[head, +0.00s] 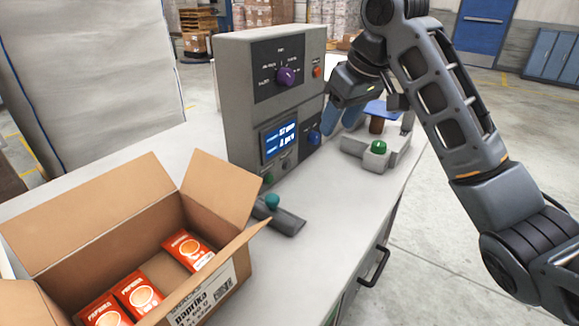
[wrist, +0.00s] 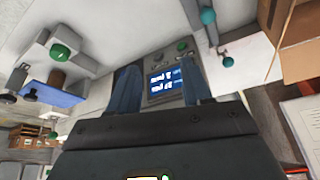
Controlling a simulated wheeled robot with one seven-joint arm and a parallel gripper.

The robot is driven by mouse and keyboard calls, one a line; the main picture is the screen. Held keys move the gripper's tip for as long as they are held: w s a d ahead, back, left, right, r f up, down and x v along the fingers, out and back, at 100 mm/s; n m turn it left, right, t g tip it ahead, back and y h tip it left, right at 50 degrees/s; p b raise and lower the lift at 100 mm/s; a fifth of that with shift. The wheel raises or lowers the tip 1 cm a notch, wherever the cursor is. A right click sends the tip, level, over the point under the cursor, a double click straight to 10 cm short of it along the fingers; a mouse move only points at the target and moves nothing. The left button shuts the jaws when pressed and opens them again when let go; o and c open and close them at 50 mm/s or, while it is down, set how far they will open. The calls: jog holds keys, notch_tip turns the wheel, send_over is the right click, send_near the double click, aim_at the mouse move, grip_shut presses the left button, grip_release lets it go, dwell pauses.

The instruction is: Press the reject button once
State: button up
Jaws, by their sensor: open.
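The grey control cabinet (head: 240,110) stands on the white counter. Its front has a purple rotary knob (head: 287,77), an orange-red button (head: 317,71), a lit blue display (head: 280,139), a blue round control (head: 313,137) and a low green one (head: 268,180). No label reading "reject" is legible, so I cannot tell which is the reject button. My gripper (head: 341,118) is open and empty, with blue fingers close to the cabinet's front, beside the blue control. Contact cannot be told. In the wrist view, my gripper (wrist: 160,88) has the display (wrist: 165,80) between its fingers.
A green dome button (head: 378,147) sits on a grey block right of the cabinet, near a blue plate (head: 382,109). A teal-knobbed lever (head: 272,201) stands in front. An open carton (head: 95,215) with paprika packs fills the lower left.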

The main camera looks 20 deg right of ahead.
grip_shut()
dwell(1.3)
